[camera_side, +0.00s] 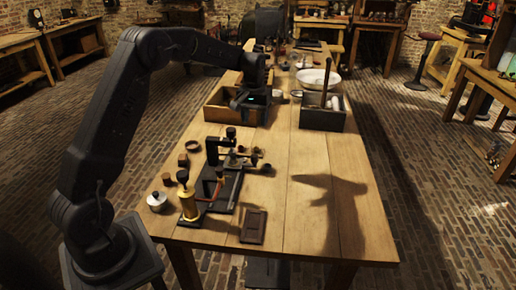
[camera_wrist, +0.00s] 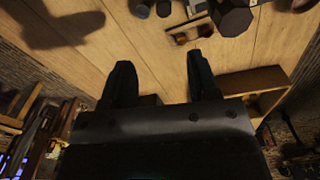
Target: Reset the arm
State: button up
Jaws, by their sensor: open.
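My gripper (camera_side: 243,102) is above the far part of the wooden table (camera_side: 301,228), over the open wooden tray (camera_side: 216,107). In the wrist view the two dark fingers of my gripper (camera_wrist: 160,80) stand well apart with nothing between them. The wrist view looks down past the fingers to the tabletop (camera_wrist: 130,45), with part of a wooden tray (camera_wrist: 270,80) at the right. My arm arches over from the left in the side view.
A dark apparatus (camera_side: 222,185) with a brass cylinder (camera_side: 188,205) stands at the table's near left. A small lidded pot (camera_side: 156,201) and a flat dark block (camera_side: 253,227) are close by. A grey-sided box (camera_side: 322,118) and a white bowl (camera_side: 318,79) stand farther back. The near right tabletop is clear.

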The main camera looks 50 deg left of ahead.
jog(key=s+d+r+m+t, duration=0.3)
jog(key=s+d+r, duration=1.1)
jog(key=s+d+f+m+t, duration=0.1)
jog(key=s+d, duration=0.2)
jog(key=s, duration=0.5)
jog(key=s+d+f+m+t, duration=0.1)
jog(key=s+d+m, duration=0.1)
jog(key=s, duration=0.6)
jog(key=shift+s+d, duration=0.25)
jog(key=shift+d, duration=0.35)
jog(key=shift+f, duration=0.1)
